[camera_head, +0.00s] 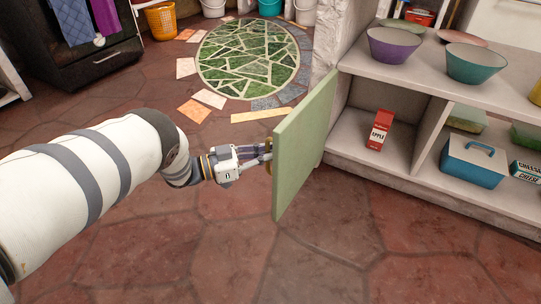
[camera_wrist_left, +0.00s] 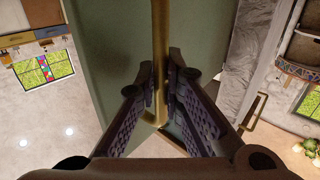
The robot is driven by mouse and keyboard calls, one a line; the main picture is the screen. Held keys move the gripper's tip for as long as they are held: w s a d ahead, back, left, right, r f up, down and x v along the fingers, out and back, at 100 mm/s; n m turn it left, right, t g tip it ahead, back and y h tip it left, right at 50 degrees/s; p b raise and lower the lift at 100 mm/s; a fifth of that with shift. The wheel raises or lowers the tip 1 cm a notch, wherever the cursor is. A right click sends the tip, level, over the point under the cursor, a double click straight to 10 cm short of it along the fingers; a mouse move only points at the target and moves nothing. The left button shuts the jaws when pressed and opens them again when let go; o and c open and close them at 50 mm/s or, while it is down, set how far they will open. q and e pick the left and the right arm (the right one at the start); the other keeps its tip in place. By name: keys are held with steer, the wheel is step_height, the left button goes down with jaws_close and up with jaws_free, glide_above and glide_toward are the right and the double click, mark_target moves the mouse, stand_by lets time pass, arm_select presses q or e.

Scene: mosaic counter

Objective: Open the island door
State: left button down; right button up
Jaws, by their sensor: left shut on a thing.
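The island door (camera_head: 304,145) is a pale green panel that stands swung out from the island, with the cabinet behind it exposed. It also fills the middle of the left wrist view (camera_wrist_left: 115,50). A brass handle (camera_wrist_left: 160,45) runs along its face. My left gripper (camera_head: 266,158) is at the door's left face, shut on the handle. In the left wrist view its two fingers (camera_wrist_left: 161,95) close on the handle from both sides. In the head view the handle is mostly hidden by the fingers. My right gripper is in neither view.
The open compartment holds a red apple carton (camera_head: 379,130). A blue box (camera_head: 473,163) and a cheese box (camera_head: 525,171) sit in the compartment to the right. Bowls (camera_head: 394,47) stand on the shelf above. The tiled floor (camera_head: 230,250) around the door is clear.

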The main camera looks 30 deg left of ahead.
arm_select(q)
steer(key=shift+f, duration=0.1)
steer(key=c, duration=1.7)
jaws_free()
steer(key=v, duration=1.2)
